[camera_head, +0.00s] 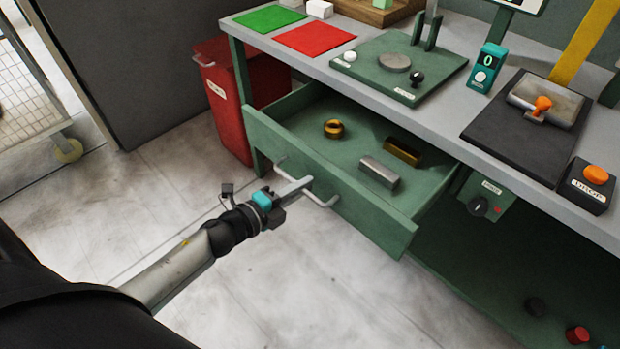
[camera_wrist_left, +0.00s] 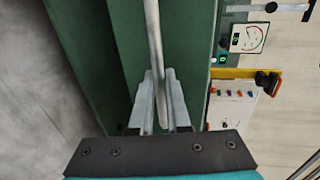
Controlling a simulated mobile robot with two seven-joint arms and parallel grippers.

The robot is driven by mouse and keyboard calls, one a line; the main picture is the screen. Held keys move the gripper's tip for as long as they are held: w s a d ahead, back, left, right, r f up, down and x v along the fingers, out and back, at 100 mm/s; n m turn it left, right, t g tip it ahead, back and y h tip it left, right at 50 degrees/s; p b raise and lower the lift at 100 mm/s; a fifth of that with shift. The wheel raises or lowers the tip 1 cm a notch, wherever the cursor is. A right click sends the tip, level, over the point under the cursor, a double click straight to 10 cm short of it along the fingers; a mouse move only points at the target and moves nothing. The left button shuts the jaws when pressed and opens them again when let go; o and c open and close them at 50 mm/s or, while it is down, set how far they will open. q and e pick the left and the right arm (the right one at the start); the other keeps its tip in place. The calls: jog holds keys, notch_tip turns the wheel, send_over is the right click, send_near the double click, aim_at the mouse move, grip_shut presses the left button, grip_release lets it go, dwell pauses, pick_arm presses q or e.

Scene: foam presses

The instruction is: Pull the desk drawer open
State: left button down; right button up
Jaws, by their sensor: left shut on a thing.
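The green desk drawer (camera_head: 375,216) stands out from under the grey worktop, with its inside showing in the head view. A pale bar handle (camera_head: 322,199) is fixed across its front. My left gripper (camera_head: 300,184) is shut on the handle near its middle. In the left wrist view the handle (camera_wrist_left: 153,35) runs down between the two fingers of the left gripper (camera_wrist_left: 158,90). The drawer holds a brass ring (camera_head: 333,128), a brass block (camera_head: 403,151) and a silver block (camera_head: 379,172). My right gripper is not in view.
A red bin (camera_head: 226,100) stands left of the drawer. The worktop carries a green mat (camera_head: 270,18), a red mat (camera_head: 315,39), a green plate fixture (camera_head: 435,65) and a black press base (camera_head: 500,125). The pale floor in front of the drawer is clear.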

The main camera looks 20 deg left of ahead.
pick_arm(q)
jog(key=shift+v, duration=0.95)
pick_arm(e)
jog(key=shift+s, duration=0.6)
pick_arm(q)
jog(key=shift+f, duration=0.15)
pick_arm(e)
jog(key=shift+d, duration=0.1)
pick_arm(q)
jog(key=c, duration=0.9)
grip_release()
jog(key=p+v, duration=0.1)
jog(key=v, duration=0.6)
jog(key=shift+s, duration=0.25)
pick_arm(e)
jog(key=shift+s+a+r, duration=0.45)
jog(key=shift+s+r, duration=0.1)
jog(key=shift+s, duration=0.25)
